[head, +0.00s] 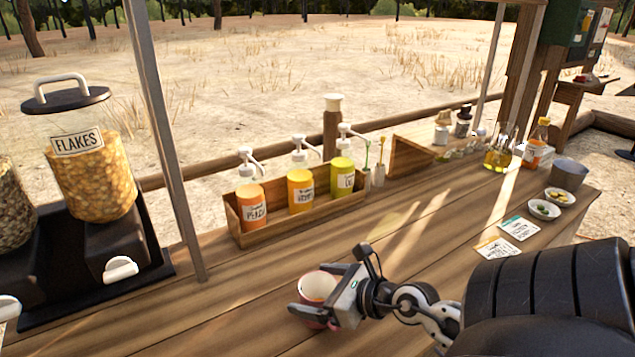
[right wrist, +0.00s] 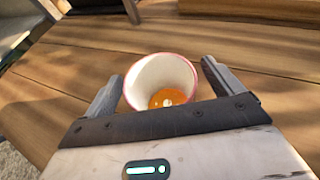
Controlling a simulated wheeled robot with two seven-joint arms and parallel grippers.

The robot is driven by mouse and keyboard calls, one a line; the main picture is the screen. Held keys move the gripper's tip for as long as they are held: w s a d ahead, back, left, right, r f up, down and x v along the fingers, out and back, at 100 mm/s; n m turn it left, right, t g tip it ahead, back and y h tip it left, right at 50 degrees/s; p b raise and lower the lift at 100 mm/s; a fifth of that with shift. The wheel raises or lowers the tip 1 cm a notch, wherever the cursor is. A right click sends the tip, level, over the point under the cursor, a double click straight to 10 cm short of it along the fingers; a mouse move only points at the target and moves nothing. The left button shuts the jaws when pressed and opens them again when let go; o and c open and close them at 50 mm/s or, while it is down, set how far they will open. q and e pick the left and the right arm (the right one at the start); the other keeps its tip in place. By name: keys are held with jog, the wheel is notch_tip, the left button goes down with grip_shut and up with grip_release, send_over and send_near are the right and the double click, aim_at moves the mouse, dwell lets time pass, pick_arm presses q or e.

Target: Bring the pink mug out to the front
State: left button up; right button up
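The pink mug (head: 316,285) stands on the wooden counter near the front, reddish pink outside and white inside. The right wrist view shows the mug (right wrist: 160,78) with something orange in its bottom. My right gripper (head: 309,291) reaches in from the right with its fingers on either side of the mug. In the right wrist view, my right gripper (right wrist: 162,72) is spread, with a narrow gap between each finger and the rim. The mug's lower side is partly hidden by the gripper. My left gripper is not in view.
A wooden box (head: 300,215) of pump bottles stands behind the mug. A flakes dispenser (head: 92,180) is at the left, beside a thin post (head: 168,140). Cards (head: 518,228), small bowls (head: 544,209) and bottles are at the right. The counter around the mug is clear.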

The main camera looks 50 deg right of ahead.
pick_arm(q)
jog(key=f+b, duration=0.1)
jog(key=b, duration=0.1)
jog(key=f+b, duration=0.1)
jog(key=b, duration=0.1)
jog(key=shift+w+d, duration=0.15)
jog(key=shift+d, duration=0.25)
pick_arm(e)
jog(key=v, duration=1.6)
